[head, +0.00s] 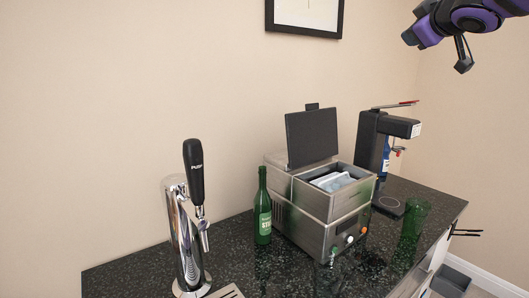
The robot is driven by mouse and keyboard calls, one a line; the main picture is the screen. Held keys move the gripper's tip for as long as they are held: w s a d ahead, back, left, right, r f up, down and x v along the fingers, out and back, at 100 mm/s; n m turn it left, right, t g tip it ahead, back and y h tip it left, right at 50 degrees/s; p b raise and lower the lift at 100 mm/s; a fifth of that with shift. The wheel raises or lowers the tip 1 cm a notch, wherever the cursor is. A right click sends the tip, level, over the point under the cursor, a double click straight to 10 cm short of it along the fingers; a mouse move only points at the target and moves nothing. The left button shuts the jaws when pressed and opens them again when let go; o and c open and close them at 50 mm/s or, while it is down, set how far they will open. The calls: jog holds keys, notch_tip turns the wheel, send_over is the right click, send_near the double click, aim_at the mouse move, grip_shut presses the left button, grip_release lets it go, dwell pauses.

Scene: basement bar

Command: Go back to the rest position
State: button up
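My gripper (463,58) shows at the top right, with part of my purple and black arm, high above the right end of the counter. It is apart from everything on the counter. A dark end piece points downward, small and partly cut off with the arm by the frame's top edge. I cannot make out two separate fingertips, so I cannot tell whether it is open or shut. I see no object hanging from it.
The dark speckled counter (130,272) holds a chrome beer tap (183,240), a green bottle (263,210), a steel machine with its lid up (300,215), a black dispenser (371,145) and a green glass (411,228). A framed picture (306,31) hangs above. Air around my gripper is clear.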

jog(key=s+a+f+m+g, duration=0.2)
jog(key=s+f+m+g, duration=0.2)
jog(key=s+f, duration=0.9)
jog(key=s+a+f+m+g, duration=0.2)
jog(key=s+f+m+g, duration=0.2)
jog(key=s+f, duration=0.9)
jog(key=s+g, duration=0.3)
jog(key=s, duration=0.3)
jog(key=shift+s+m, duration=0.3)
jog(key=shift+s, duration=0.05)
